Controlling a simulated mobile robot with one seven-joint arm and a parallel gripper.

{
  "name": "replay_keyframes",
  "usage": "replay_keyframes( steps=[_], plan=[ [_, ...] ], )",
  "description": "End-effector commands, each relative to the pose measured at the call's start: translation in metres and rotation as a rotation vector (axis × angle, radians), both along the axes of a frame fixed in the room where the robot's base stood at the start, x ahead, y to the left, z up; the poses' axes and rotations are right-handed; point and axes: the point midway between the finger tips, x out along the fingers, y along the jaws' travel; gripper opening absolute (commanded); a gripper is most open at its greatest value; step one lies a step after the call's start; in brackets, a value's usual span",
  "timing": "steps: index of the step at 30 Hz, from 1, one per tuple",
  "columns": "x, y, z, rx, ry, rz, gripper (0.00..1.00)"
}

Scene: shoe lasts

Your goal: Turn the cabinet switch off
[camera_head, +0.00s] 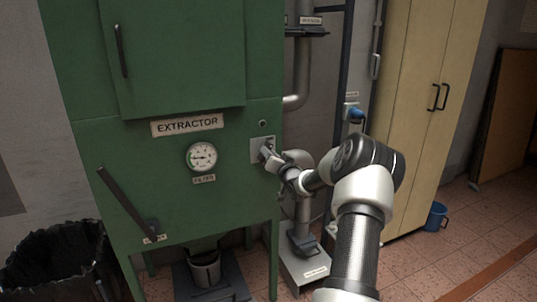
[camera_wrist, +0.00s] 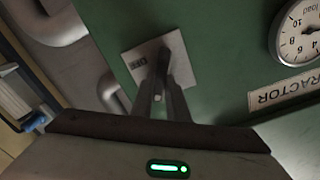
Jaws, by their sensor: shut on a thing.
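The green extractor cabinet (camera_head: 100,190) stands at the left of the head view. Its switch sits on a small light plate (camera_head: 262,143), right of the round gauge. The plate also shows in the wrist view (camera_wrist: 134,52), tilted, with small dark lettering. The dark switch lever (camera_wrist: 157,68) rises between my fingers there. My gripper (camera_head: 269,155) reaches the plate from the right and is shut on the lever. In the wrist view my gripper (camera_wrist: 160,90) hides the lower part of the lever. The lever's exact setting is hard to tell.
The gauge (camera_head: 201,157) and EXTRACTOR label (camera_head: 187,125) are left of the switch. A long dark handle (camera_head: 127,203) slants lower left. A black bin (camera_head: 55,262) stands at the floor's left. Pipes (camera_head: 301,70) and a yellow cupboard (camera_head: 420,110) stand to the right.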

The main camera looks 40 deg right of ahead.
Motion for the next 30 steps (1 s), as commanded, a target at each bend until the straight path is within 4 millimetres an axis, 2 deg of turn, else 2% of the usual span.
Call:
replay_keyframes(
  steps=[21,30],
  plan=[
    [-0.0013,-0.0043,-0.0040,0.660,-0.160,-0.002,0.00],
    [-0.0014,-0.0046,-0.0059,0.875,-0.211,0.000,0.00]
  ],
)
